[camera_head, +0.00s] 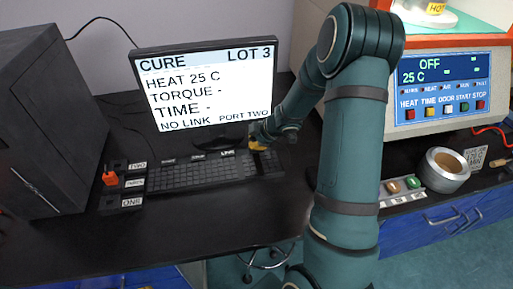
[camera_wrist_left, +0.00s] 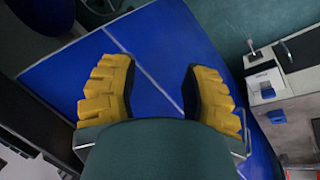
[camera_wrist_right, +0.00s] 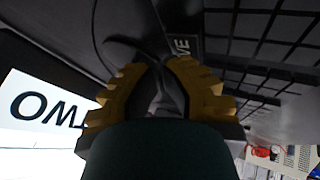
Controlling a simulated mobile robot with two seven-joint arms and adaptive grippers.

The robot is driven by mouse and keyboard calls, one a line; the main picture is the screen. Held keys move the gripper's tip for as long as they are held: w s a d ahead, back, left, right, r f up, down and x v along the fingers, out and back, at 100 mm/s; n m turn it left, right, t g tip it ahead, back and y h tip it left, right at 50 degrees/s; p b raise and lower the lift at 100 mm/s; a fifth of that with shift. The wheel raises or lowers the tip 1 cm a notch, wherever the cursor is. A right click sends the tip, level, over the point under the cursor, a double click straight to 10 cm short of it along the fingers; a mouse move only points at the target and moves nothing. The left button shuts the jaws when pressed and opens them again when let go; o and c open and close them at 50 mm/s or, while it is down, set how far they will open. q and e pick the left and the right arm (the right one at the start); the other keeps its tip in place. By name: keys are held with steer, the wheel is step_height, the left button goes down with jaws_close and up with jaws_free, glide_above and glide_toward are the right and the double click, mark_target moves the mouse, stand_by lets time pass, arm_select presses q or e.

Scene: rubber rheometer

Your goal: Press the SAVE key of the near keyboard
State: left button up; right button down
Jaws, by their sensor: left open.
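The black near keyboard (camera_head: 205,172) lies on the dark desk in front of the monitor, with small white labels along its back edge. My right gripper (camera_head: 257,146) is at the back right of the keyboard, with its yellow fingers low over that end. In the right wrist view the right gripper (camera_wrist_right: 160,65) has its fingertips together, with nothing seen held. A label (camera_wrist_right: 184,45) ending in "VE" lies just beyond the tips. The key under them is hidden, and I cannot tell whether the tips touch it. My left gripper (camera_wrist_left: 160,80) is open and empty, outside the head view.
The monitor (camera_head: 207,85) stands close behind the keyboard and reads "NO LINK". Left are a black cabinet (camera_head: 50,120) and a port block with an orange plug (camera_head: 110,178). Right are the rheometer panel (camera_head: 443,88) and a metal ring-shaped container (camera_head: 445,170). The desk front is clear.

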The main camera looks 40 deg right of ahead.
steer(key=shift+r+p, duration=0.75)
step_height(320, 180, up, 5)
steer(key=p, duration=0.5)
steer(key=shift+p, duration=0.3)
stand_by(0.4)
